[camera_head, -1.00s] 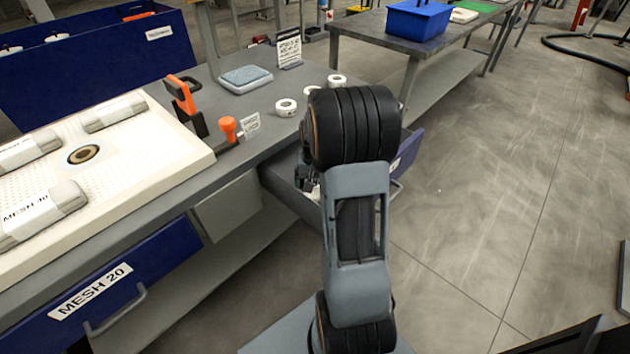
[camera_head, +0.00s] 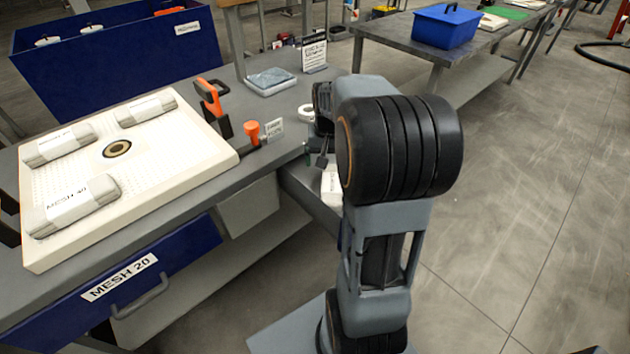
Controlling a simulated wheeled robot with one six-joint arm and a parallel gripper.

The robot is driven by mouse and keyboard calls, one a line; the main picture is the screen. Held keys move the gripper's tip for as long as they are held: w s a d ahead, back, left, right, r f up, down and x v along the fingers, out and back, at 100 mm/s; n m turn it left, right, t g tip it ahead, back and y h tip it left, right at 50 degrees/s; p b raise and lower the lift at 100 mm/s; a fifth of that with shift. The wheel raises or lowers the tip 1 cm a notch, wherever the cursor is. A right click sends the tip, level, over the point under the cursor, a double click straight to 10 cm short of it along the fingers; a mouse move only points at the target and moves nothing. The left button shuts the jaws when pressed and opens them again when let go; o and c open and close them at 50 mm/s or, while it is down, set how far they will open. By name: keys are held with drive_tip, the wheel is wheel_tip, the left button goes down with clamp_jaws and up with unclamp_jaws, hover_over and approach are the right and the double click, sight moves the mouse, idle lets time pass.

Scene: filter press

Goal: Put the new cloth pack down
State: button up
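Three rolled, pale grey cloth packs with white bands lie on a white filter plate (camera_head: 200,150) on the bench: a front one marked MESH 40 (camera_head: 73,205), a left one (camera_head: 60,145) and a back one (camera_head: 145,110). The plate has a dark-ringed hole in its middle.
An orange-handled clamp (camera_head: 212,100) and an orange knob (camera_head: 250,132) stand at the plate's right edge. A grey-blue pad (camera_head: 270,80) and a sign (camera_head: 313,55) are behind. A blue bin (camera_head: 120,50) is at the back left.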

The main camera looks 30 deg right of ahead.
drive_tip(key=s+a+n+t, duration=0.1)
drive_tip(key=s+a+n, duration=0.2)
drive_tip(key=s+a, duration=0.2)
drive_tip(key=s+a+r+n+t, duration=0.1)
drive_tip(key=s+a+n, duration=0.2)
drive_tip(key=s+a, duration=0.3)
drive_tip(key=a, duration=0.5)
drive_tip(key=shift+r+t, duration=0.3)
drive_tip(key=shift+s+r, duration=0.1)
drive_tip(key=shift+r, duration=0.05)
